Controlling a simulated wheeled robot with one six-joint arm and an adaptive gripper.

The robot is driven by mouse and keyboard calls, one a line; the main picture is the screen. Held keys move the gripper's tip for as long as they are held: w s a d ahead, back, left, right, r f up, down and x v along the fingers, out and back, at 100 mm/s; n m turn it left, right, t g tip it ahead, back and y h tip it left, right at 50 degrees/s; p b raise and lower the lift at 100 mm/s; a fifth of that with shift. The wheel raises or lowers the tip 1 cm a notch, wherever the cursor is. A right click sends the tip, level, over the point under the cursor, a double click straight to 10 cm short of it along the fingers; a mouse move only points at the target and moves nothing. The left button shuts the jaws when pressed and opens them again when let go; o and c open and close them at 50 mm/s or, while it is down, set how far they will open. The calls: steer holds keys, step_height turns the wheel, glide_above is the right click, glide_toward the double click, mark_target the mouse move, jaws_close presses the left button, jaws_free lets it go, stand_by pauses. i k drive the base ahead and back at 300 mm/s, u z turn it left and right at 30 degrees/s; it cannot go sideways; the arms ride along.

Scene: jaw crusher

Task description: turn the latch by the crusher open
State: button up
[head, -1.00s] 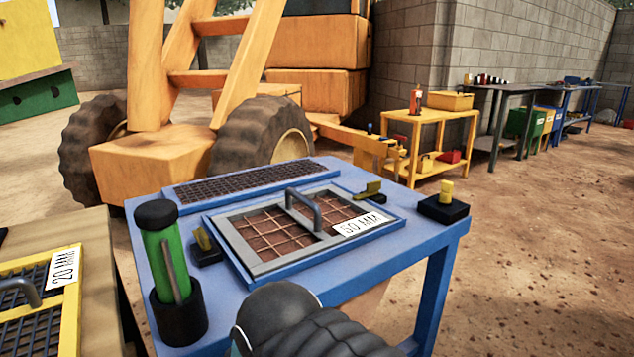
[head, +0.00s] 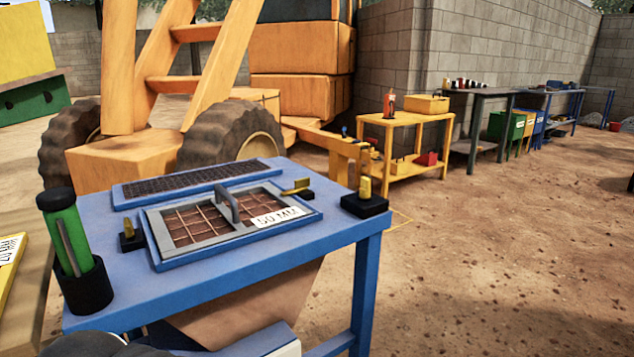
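No crusher can be made out for certain. A blue table (head: 330,238) bears a grey-framed mesh screen (head: 170,243) with a handle and a "50 MM" label. A small yellow latch (head: 296,186) lies at the screen's right edge, pointing sideways. Another yellow latch on a black base (head: 128,238) stands at its left edge. A yellow knob on a black block (head: 364,196) is at the table's right corner. Which latch the task means cannot be told. A dark rounded part of my arm shows at the bottom left; my gripper is not visible.
A green cylinder (head: 68,238) stands in a black holder on the table's left. A large orange wheeled machine (head: 125,170) is behind. A yellow workbench (head: 400,140) and further tables stand along the block wall. Open dirt ground lies to the right.

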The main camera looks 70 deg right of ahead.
mark_target(301, 184)
steer(key=k, duration=0.7)
steer(key=z, duration=1.95)
steer(key=i, duration=0.15)
steer(key=u, duration=0.2)
